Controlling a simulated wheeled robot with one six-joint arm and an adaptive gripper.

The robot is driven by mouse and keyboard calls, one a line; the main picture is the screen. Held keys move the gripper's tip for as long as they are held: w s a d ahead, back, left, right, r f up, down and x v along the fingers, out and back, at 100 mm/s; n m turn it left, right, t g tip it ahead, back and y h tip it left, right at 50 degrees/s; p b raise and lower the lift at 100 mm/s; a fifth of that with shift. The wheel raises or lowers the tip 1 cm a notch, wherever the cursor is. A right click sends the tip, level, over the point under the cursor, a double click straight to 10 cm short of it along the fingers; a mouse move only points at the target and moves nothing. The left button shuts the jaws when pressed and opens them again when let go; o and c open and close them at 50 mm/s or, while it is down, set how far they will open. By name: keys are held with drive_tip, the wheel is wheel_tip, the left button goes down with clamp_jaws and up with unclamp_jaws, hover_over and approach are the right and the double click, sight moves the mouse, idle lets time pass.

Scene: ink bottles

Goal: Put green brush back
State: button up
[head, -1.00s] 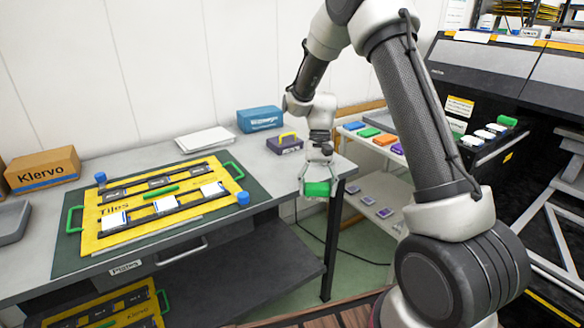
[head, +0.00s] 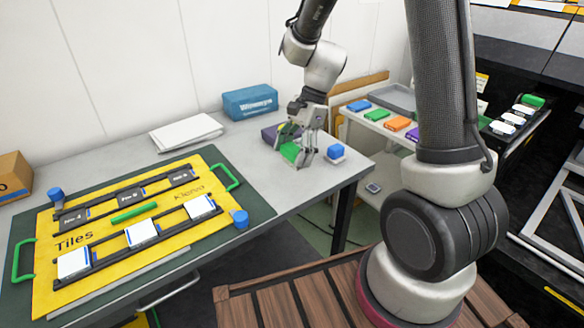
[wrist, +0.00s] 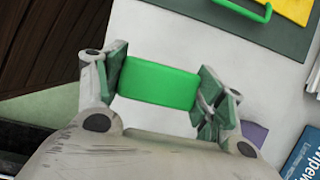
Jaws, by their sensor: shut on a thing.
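My gripper (head: 305,155) is shut on a smooth green block (head: 290,152), which looks like the green brush. It is at the right end of the grey table, low over or on the tabletop; I cannot tell if it touches. In the wrist view the green block (wrist: 158,84) lies between the two finger pads of my gripper (wrist: 160,88), gripped at its ends. Any bristles are hidden. Another green thing (head: 533,101) lies on the dark machine at the far right.
A blue carton (head: 250,102) stands behind. The yellow tile board (head: 75,275) lies left on a dark green mat (head: 258,213). A shelf with coloured blocks (head: 398,124) is at right.

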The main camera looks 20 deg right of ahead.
drive_tip(key=shift+f, duration=2.65)
drive_tip(key=o, duration=1.1)
drive_tip(key=shift+f, duration=0.1)
drive_tip(key=v, duration=1.3)
drive_tip(key=s+d+r+n+t+h, duration=0.1)
drive_tip(key=s+d+r+n+t, duration=0.1)
drive_tip(key=s, duration=0.5)
drive_tip(key=s+d+r+n+t+h, duration=0.2)
drive_tip(key=s+d+r+n, duration=0.2)
drive_tip(key=s+r+n, duration=0.2)
drive_tip(key=s+d+r+n+t+h, duration=0.1)
drive_tip(key=s+d+r+n, duration=0.3)
drive_tip(key=s+n, duration=0.2)
drive_tip(key=shift+s+t, duration=0.4)
drive_tip(key=shift+s, duration=0.4)
